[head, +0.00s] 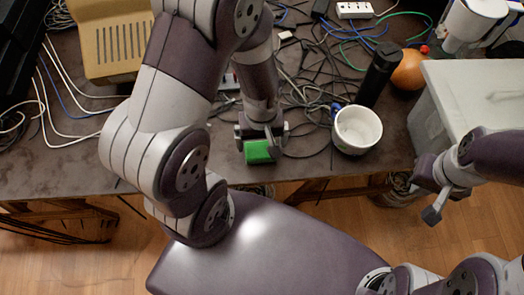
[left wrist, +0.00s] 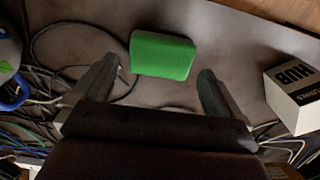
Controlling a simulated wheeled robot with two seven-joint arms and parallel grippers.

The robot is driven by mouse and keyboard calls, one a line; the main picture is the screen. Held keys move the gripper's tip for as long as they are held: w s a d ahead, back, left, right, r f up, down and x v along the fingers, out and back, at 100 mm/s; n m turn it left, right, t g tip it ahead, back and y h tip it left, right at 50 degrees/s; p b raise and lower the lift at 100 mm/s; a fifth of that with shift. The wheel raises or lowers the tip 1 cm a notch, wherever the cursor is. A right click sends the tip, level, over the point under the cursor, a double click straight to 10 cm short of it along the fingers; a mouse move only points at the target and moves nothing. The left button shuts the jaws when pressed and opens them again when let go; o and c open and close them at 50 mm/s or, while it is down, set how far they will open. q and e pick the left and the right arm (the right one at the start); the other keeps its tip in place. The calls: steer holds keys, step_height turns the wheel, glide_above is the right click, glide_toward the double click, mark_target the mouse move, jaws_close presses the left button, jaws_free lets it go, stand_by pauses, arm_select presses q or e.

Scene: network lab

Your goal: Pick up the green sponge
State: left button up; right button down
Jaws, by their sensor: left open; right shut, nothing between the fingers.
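The green sponge (head: 258,152) lies flat on the dark tabletop close to its front edge. It shows whole in the left wrist view (left wrist: 163,55). My left gripper (head: 262,138) is open and points down over the sponge, partly covering it in the head view. In the left wrist view the gripper's two fingers (left wrist: 158,70) are spread with nothing between them, and the sponge appears just beyond the tips, between their lines. Whether a finger touches it cannot be told. My right gripper (head: 431,192) is shut and empty, off the table's front edge at the right.
A white bowl-like cup (head: 357,129) stands right of the sponge, with a black cylinder (head: 378,75) and an orange round object (head: 409,70) behind. Loose cables (head: 305,95) spread behind the gripper. A printed box (left wrist: 295,92) stands nearby in the left wrist view.

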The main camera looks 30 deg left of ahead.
mark_target(261, 149)
arm_select(q)
step_height(261, 149, down, 4)
steer(key=shift+a+r+b, duration=0.1)
steer(key=shift+r+b, duration=0.15)
steer(key=shift+b, duration=0.05)
steer(key=shift+f, duration=0.45)
steer(key=c, duration=0.8)
steer(key=shift+o, duration=0.2)
steer(key=shift+r, duration=0.15)
